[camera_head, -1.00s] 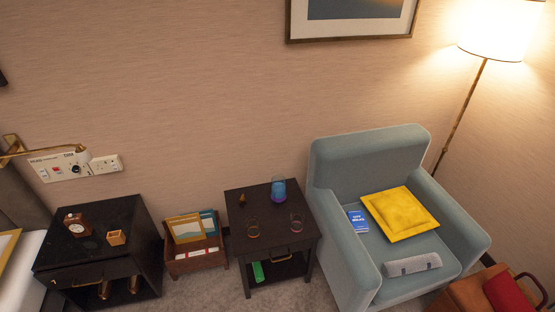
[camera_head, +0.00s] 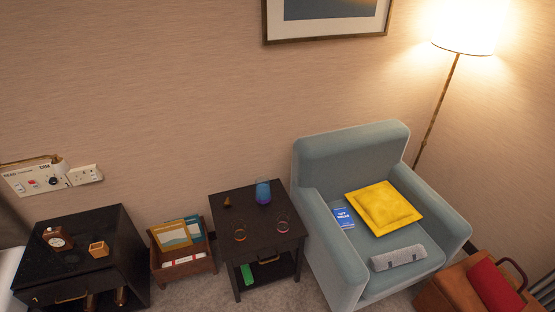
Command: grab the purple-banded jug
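A blue jug with a purple band near its base (camera_head: 263,191) stands upright at the back of a small dark side table (camera_head: 229,204). Two small clear glasses stand in front of it on the same table, one to the left with an orange tint (camera_head: 240,235) and one to the right (camera_head: 283,225). A small brown cone-shaped object (camera_head: 227,203) stands to the jug's left. Neither of my grippers is in view.
A blue-grey armchair (camera_head: 350,145) stands close on the table's right, holding a yellow cushion, a blue book and a grey roll. A wooden magazine rack (camera_head: 184,273) and a black cabinet (camera_head: 75,222) stand to the left. A lit floor lamp (camera_head: 434,110) is behind the chair.

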